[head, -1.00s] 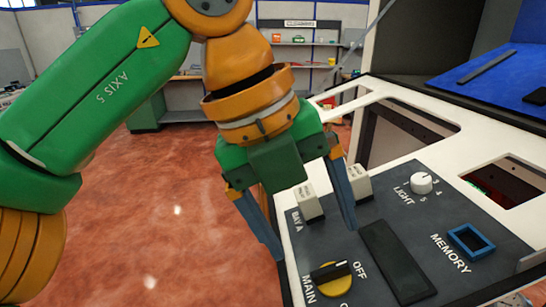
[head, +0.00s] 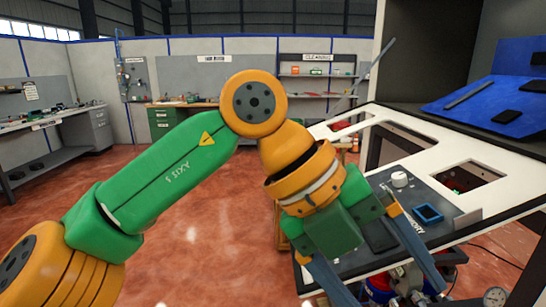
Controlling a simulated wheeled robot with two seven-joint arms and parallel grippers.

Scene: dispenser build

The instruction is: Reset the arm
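My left arm comes in from the left, and its green and orange wrist hangs over the front of the control panel (head: 350,262). My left gripper (head: 400,288) points down with its two blue-grey fingers spread wide apart. It is open, and I see nothing held between the fingers. The fingertips reach close to the bottom edge of the picture. The gripper and wrist hide much of the panel, including its main switch. My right gripper is not in view.
The panel carries a white light knob (head: 400,179) and a blue-framed memory slot (head: 429,214). A blue board (head: 490,100) with dark pieces lies on the machine at right. A pressure gauge (head: 496,297) shows at lower right. The red floor (head: 190,255) at left is open.

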